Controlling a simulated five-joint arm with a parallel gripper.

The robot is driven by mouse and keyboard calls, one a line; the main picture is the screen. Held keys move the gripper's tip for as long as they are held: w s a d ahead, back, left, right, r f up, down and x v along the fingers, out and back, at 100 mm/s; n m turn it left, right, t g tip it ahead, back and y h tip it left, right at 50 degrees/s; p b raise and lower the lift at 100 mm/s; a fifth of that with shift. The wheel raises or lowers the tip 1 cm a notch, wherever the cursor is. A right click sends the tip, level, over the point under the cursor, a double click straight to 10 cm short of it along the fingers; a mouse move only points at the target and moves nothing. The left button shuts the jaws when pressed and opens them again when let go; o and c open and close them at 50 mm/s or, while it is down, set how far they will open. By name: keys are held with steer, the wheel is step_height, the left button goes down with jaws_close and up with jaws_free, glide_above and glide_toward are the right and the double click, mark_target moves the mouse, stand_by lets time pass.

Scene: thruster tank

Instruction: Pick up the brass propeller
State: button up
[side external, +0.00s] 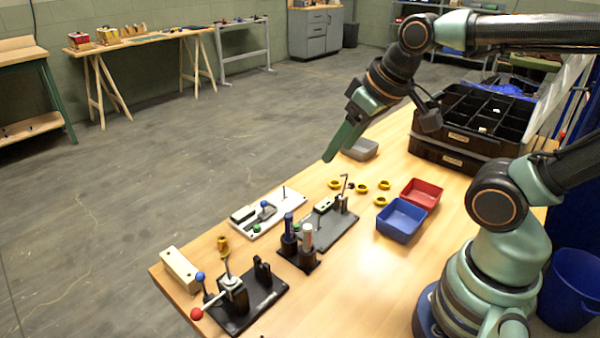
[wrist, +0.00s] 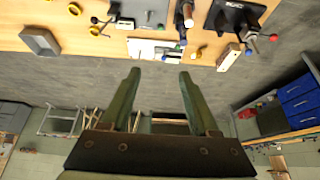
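I cannot make out a clear propeller shape. Small yellow-brass pieces lie on the wooden table: a group near the middle, one of them a round yellow piece (side external: 335,184), and a separate brass-coloured piece (side external: 223,245) upright near the front left edge. The wrist view shows a yellow piece (wrist: 75,8) at the top left and a small brass piece (wrist: 197,53) near the table edge. My gripper (wrist: 160,73) is open and empty, its green fingers apart. In the side view my gripper (side external: 329,157) hangs above the table's far edge, away from all these pieces.
A grey tray (side external: 360,149), a blue bin (side external: 401,220) and a red bin (side external: 421,194) stand on the table. A black divided crate (side external: 466,137) is at the back right. A white plate (side external: 268,213), upright posts and a lever fixture (side external: 234,295) crowd the front left.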

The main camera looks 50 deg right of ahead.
steer(key=g, duration=0.6)
glide_above(224, 248)
steer(key=w, duration=0.1)
step_height(224, 248, down, 12)
steer(key=f, duration=0.1)
steer(key=shift+n, duration=0.3)
step_height(224, 248, down, 6)
steer(key=shift+d+r, duration=0.15)
steer(key=shift+r, duration=0.1)
steer(key=shift+d+f, duration=0.1)
steer(key=shift+f, duration=2.9)
jaws_close()
